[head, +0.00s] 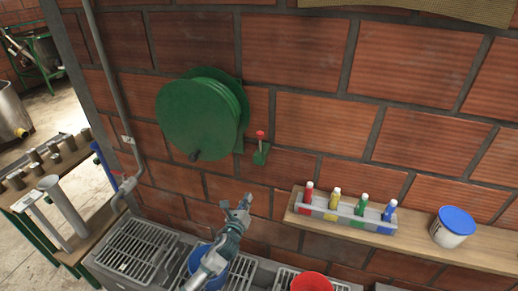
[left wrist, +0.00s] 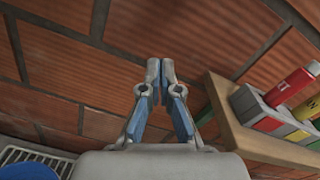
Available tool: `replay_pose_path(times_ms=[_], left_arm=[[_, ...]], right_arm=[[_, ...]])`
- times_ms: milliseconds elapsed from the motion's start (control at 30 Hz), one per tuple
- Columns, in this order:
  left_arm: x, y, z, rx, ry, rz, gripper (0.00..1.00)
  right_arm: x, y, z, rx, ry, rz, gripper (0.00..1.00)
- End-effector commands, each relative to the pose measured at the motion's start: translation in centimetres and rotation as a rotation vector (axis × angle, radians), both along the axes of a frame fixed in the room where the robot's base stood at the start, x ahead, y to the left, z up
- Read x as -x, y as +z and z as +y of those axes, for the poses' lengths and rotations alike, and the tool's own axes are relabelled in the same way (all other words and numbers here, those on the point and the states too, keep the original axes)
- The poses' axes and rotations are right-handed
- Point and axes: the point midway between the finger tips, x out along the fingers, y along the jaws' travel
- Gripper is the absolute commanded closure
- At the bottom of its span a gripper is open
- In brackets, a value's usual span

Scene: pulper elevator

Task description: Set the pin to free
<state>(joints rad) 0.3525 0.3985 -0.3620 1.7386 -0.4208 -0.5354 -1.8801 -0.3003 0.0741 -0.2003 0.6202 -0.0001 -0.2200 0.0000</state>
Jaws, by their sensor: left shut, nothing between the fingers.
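A small pin with a red knob (head: 260,134) stands upright in a green bracket (head: 261,154) on the brick wall. It is just right of a green wheel (head: 199,116) with a dark handle. My left gripper (head: 246,199) is below the pin and apart from it, in front of the wall. In the left wrist view its fingertips (left wrist: 160,66) are together with nothing between them. The pin does not show in the left wrist view. My right gripper is not in either view.
A wooden shelf (head: 455,249) at right holds a grey tray of coloured bottles (head: 345,216) and a blue-lidded white tub (head: 452,227). Below are metal grates (head: 140,250), a blue bucket (head: 214,281) and a red bucket (head: 311,283). A grey pipe (head: 107,75) runs down the wall at left.

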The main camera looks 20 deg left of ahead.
Motion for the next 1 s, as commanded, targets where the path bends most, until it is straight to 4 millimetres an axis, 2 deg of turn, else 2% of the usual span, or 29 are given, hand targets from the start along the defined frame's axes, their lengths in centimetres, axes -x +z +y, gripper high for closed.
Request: replay_pose_path(times_ms=[33,100,200,333,467,867,900,1000], left_arm=[[0.2,4.1,-0.5,-0.105,-0.008,-0.076,1.00],[0.8,8.5,-1.1,-0.236,-0.004,-0.158,1.00],[1.6,12.3,-1.7,-0.352,0.007,-0.230,1.00],[1.5,13.8,-1.9,-0.401,0.015,-0.257,1.00],[-0.1,14.2,-2.0,-0.397,0.016,-0.255,1.00],[-8.1,16.2,-2.3,-0.394,0.015,-0.253,1.00],[-7.8,17.3,-2.3,-0.394,0.014,-0.257,1.00],[-7.8,18.7,-2.3,-0.396,0.014,-0.256,1.00]], right_arm=[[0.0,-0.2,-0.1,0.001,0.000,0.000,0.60],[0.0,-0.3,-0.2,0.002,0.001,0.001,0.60],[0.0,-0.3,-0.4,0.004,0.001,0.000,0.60],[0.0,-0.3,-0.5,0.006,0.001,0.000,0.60],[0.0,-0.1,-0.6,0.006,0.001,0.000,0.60],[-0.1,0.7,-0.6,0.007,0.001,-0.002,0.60],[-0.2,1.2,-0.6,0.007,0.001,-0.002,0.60],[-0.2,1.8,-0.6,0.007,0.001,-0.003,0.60]])
